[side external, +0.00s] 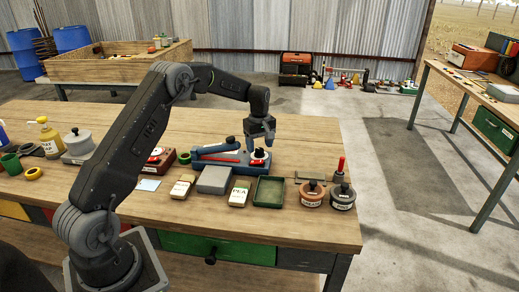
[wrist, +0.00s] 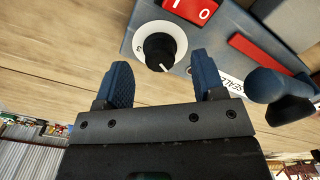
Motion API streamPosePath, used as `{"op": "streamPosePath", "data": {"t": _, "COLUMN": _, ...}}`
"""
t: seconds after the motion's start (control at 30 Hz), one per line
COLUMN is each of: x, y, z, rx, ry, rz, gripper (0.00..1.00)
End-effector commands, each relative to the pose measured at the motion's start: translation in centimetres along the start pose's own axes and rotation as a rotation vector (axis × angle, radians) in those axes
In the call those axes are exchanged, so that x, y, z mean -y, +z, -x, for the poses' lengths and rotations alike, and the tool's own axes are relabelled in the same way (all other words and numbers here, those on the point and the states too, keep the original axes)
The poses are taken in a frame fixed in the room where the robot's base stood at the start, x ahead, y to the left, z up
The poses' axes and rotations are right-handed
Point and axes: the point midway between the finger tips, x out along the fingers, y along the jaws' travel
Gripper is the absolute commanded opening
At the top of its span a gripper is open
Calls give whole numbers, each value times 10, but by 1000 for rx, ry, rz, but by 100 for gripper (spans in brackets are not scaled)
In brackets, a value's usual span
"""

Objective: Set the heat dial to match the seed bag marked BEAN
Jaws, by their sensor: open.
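The blue sealer (side external: 206,164) stands on the bench in the side view. Its heat dial shows in the wrist view as a black knob (wrist: 159,48) with a white pointer line, on a white disc; the pointer aims to the lower right in that picture. My gripper (wrist: 160,62) is open, its two blue fingers on either side of the knob's near side, not closed on it. In the side view my gripper (side external: 262,138) is just above the dial. A seed bag (side external: 240,194) reads PEA. Another bag (side external: 182,187) has a label too small to read.
A red switch (wrist: 195,8) marked 1 0 is beside the dial; a blue lever handle (wrist: 265,85) is to the right. A red device (side external: 158,160) is left of the sealer.

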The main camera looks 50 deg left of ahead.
Motion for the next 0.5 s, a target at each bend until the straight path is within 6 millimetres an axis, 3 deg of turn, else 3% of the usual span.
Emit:
{"op": "streamPosePath", "data": {"t": 0.2, "x": 0, "y": 0, "z": -19, "rx": 1, "ry": -1, "rz": 0, "gripper": 63}}
{"op": "streamPosePath", "data": {"t": 0.5, "x": 0, "y": 0, "z": -21, "rx": 0, "ry": 0, "rz": 0, "gripper": 63}}
